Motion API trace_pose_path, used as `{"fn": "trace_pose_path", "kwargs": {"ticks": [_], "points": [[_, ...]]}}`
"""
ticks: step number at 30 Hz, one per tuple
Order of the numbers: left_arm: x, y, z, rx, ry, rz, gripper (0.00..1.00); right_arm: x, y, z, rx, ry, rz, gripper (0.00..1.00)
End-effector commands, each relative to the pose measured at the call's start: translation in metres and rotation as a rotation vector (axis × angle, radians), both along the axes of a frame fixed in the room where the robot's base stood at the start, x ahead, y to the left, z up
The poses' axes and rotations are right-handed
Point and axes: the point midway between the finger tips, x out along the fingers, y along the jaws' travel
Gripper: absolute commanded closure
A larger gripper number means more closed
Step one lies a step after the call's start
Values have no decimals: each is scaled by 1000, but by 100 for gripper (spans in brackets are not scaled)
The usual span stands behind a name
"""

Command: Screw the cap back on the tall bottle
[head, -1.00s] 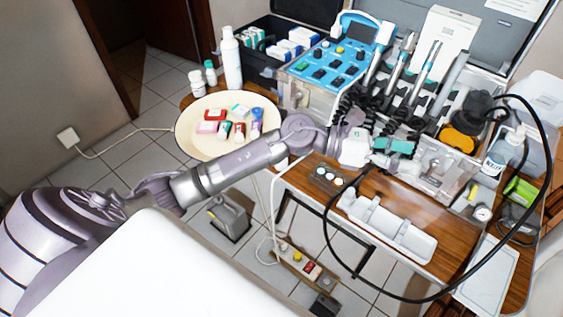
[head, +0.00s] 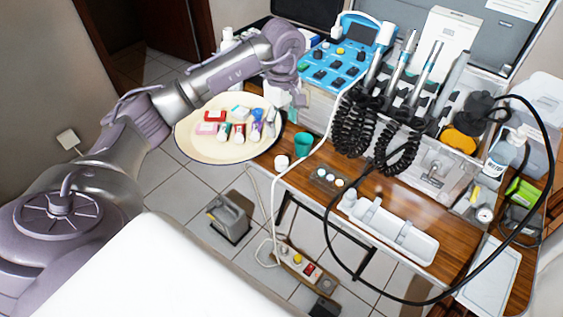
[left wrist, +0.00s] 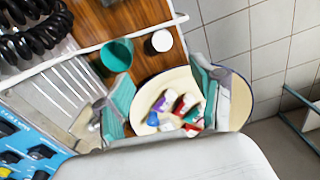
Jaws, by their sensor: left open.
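The tall white bottle (head: 226,36) stands at the back left of the table. Only its top shows past my left arm, and I cannot tell whether anything is on its neck. A small white round cap (head: 281,161) rests on the wooden table by the plate's right side; it also shows in the left wrist view (left wrist: 162,40). My left gripper (left wrist: 165,98) is open and empty, its teal-padded fingers apart above the cream plate. In the head view its fingers are partly hidden. My right gripper is not in view.
The cream plate (head: 195,142) holds several small boxes and tubes. A green cup (head: 303,144) stands by the cap. The blue-panelled dental unit (head: 337,62) and coiled hoses (head: 352,125) are to the right. A white tray (head: 390,228) lies in front.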

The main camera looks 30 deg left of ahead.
Motion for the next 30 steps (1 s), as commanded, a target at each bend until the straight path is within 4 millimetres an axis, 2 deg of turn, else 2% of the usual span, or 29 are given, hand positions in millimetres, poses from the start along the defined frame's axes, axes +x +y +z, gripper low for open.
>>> {"fn": "trace_pose_path", "kwargs": {"ticks": [13, 18, 26, 30], "points": [[-1, -1, -75, -3, 4, 0, 33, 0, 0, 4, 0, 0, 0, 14], [-1, 0, -85, -2, 0, 0, 33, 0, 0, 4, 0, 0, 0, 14], [-1, 0, -85, -2, 0, 0, 33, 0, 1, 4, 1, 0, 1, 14], [-3, -1, -96, -3, 4, 1, 33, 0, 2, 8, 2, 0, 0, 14]]}}
